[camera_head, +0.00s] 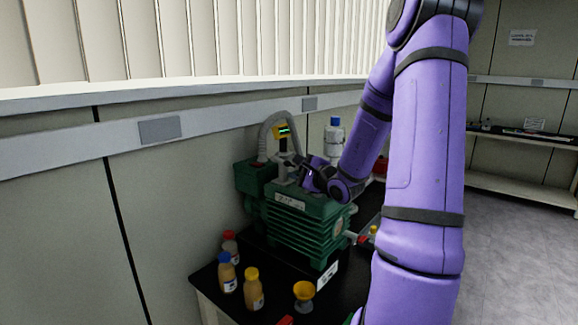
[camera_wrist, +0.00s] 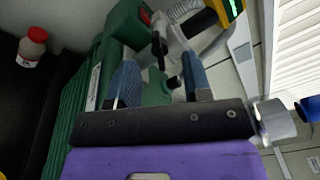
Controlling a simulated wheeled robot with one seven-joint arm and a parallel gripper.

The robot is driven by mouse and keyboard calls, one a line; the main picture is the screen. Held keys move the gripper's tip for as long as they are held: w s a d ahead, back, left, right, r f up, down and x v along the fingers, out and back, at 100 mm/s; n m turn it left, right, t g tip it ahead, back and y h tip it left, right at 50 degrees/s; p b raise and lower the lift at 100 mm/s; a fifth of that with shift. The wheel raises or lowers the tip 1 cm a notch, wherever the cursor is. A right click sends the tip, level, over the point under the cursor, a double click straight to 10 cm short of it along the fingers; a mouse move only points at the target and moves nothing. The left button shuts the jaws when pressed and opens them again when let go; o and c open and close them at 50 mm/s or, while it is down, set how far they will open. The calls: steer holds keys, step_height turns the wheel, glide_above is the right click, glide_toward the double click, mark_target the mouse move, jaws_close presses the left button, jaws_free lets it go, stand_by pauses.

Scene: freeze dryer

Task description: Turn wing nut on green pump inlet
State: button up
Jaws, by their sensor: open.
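The green pump (camera_head: 291,222) stands on a dark bench by the wall, with a grey hose (camera_head: 265,132) curving up from its inlet. In the wrist view the pump's green body (camera_wrist: 120,28) fills the left and middle. My gripper (camera_head: 300,172) is over the top of the pump, close to the inlet. In the wrist view my gripper (camera_wrist: 160,60) is open, its two blue fingers apart. A small dark and grey fitting (camera_wrist: 159,44) shows between and beyond the fingertips; it may be the wing nut, but its wings are not clear. No contact is visible.
A yellow-and-black gauge (camera_head: 283,131) stands above the inlet, near the hose. A white bottle with a blue cap (camera_head: 334,140) is behind my arm. Several capped bottles (camera_head: 254,289) and a yellow funnel (camera_head: 304,293) stand on the bench in front of the pump.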

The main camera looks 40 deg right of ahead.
mark_target(291, 165)
steer(key=shift+w, duration=2)
jaws_close()
